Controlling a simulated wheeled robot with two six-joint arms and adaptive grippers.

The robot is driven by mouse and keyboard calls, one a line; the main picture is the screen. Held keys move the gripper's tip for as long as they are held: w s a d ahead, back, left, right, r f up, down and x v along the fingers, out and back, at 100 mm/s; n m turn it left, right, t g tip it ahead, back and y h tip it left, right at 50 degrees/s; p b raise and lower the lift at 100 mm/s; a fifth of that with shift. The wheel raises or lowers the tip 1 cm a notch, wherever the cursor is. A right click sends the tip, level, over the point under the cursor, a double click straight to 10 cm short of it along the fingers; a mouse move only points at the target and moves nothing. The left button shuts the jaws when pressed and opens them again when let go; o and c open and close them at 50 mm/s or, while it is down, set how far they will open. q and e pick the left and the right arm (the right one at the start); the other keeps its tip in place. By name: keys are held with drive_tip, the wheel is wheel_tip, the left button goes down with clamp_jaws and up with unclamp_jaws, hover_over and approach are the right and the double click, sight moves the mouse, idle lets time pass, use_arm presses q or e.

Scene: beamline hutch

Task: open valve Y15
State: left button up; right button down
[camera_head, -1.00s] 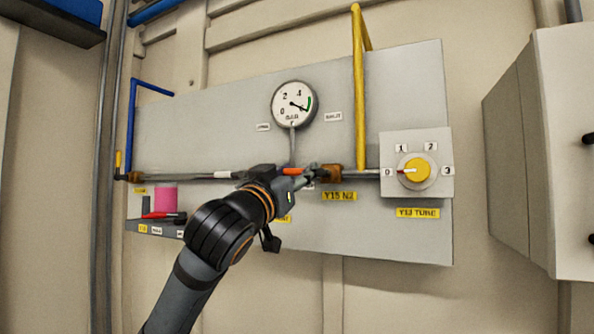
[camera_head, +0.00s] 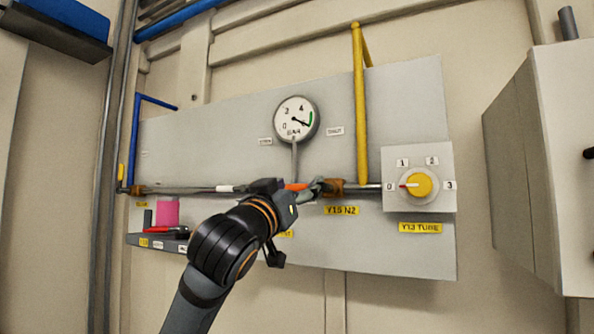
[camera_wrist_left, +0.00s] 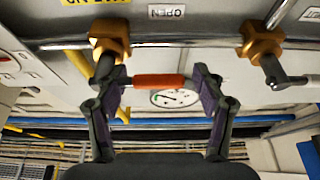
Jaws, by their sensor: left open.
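The yellow Y15 N2 label (camera_head: 341,210) is on the grey panel under a brass valve body (camera_head: 333,187) on the horizontal pipe. An orange lever sleeve (camera_head: 297,187) lies roughly along the pipe, left of that body. My left gripper (camera_head: 300,192) is open at the lever, partly hiding it. In the left wrist view, upside down, the orange sleeve (camera_wrist_left: 160,80) lies between the spread fingers of the gripper (camera_wrist_left: 158,75). The brass body (camera_wrist_left: 110,38) is behind the left finger. I cannot tell whether the fingers touch the lever. My right gripper is not in view.
A pressure gauge (camera_head: 296,119) is above the lever. A yellow pipe (camera_head: 360,105) rises right of it, near a yellow knob (camera_head: 418,185). A shelf (camera_head: 150,242) with a pink item (camera_head: 167,212) is lower left. A grey cabinet (camera_head: 545,160) juts out at right.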

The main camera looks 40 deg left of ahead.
use_arm(q)
drive_tip(key=r, duration=0.9)
drive_tip(key=shift+w+d, duration=0.1)
drive_tip(key=shift+d, duration=0.15)
drive_tip(key=shift+r, duration=0.3)
drive_tip(key=shift+a, duration=0.1)
